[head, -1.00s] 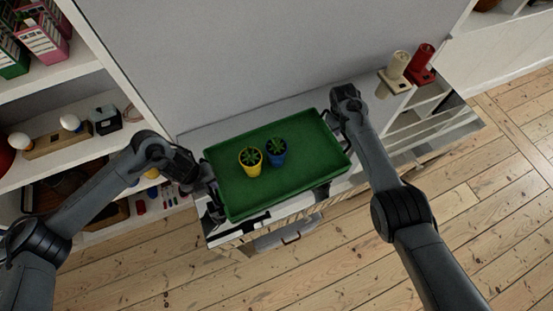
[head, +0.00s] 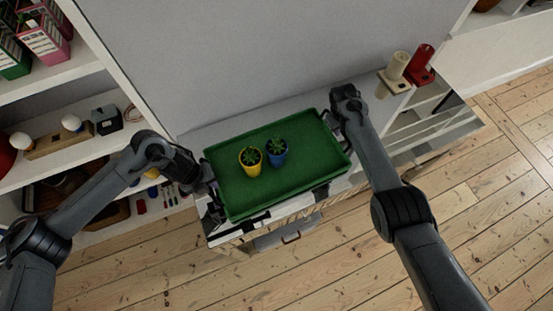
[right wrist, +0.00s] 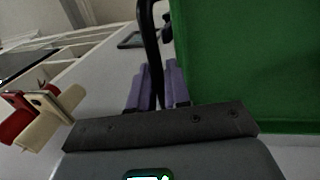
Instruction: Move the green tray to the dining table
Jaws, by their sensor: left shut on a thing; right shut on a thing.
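The green tray (head: 300,185) is held between my two grippers over a white cabinet top in the head view. Its near edge reaches past the cabinet's front. A yellow pot (head: 251,163) and a blue pot (head: 278,155), each with a small plant, stand upright in it. My left gripper (head: 207,187) is shut on the tray's left end; its fingertips are hard to make out. My right gripper (head: 337,122) is at the right end. In the right wrist view, its purple fingers (right wrist: 157,88) are shut on the tray's black handle (right wrist: 151,45), beside the green wall (right wrist: 235,70).
A white shelf (head: 60,150) with books and lamps is on the left. Bare floorboards (head: 480,220) lie open in front and to the right.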

